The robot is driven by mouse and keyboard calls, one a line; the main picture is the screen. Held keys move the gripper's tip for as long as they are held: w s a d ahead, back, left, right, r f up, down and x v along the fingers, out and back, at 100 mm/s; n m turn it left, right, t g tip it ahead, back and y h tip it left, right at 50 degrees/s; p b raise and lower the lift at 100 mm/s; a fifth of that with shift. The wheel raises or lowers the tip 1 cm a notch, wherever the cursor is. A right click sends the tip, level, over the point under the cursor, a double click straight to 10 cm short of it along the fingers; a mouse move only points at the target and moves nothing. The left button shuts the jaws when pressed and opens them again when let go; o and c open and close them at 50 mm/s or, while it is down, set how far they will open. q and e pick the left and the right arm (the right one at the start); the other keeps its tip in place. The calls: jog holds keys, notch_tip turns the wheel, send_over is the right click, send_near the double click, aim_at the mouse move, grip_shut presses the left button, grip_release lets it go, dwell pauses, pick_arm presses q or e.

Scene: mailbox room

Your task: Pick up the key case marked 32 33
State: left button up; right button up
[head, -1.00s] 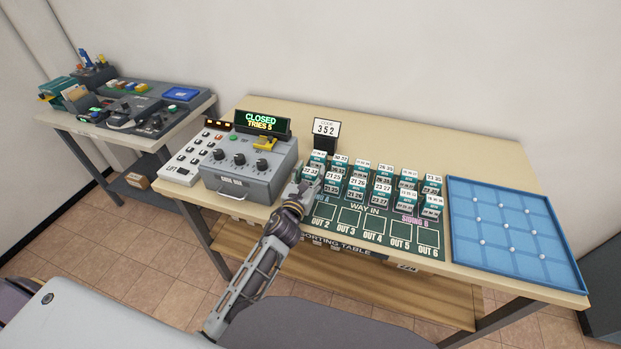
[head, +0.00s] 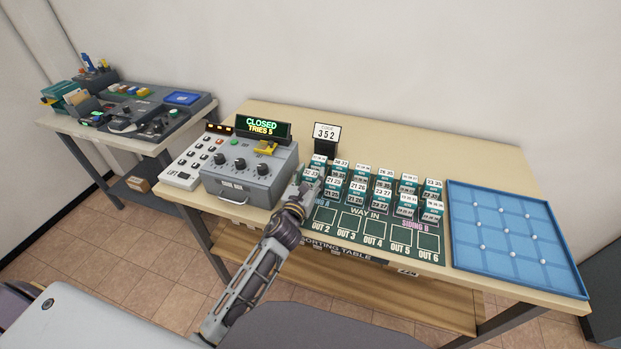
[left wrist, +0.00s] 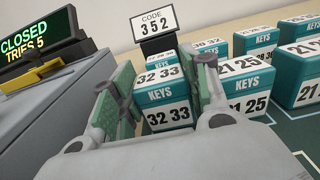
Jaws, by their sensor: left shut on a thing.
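The key case marked 32 33 (left wrist: 164,95) is a small teal and white block lettered KEYS in the left wrist view. In the head view it shows at the front left of the rows of cases (head: 311,173). My left gripper (head: 303,186) is shut on it, one green-padded finger on each side; the gripper also fills the lower left wrist view (left wrist: 160,110). I cannot tell whether the case is clear of the mat. A case marked 21 25 (left wrist: 243,85) stands close on its right. My right gripper is not in view.
A grey box with knobs (head: 248,172) and a sign reading CLOSED, TRIES 5 (head: 263,126) stands left of the gripper. A code card 352 (head: 327,133) is behind the cases. A blue tray (head: 515,255) lies at the right. The table's back strip is clear.

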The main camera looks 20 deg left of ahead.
aim_at(310, 174)
pick_arm(q)
notch_tip(310, 174, up, 2)
notch_tip(310, 174, up, 6)
jog(key=shift+f+p, duration=0.1)
jog(key=shift+p, duration=0.9)
jog(key=shift+r, duration=0.6)
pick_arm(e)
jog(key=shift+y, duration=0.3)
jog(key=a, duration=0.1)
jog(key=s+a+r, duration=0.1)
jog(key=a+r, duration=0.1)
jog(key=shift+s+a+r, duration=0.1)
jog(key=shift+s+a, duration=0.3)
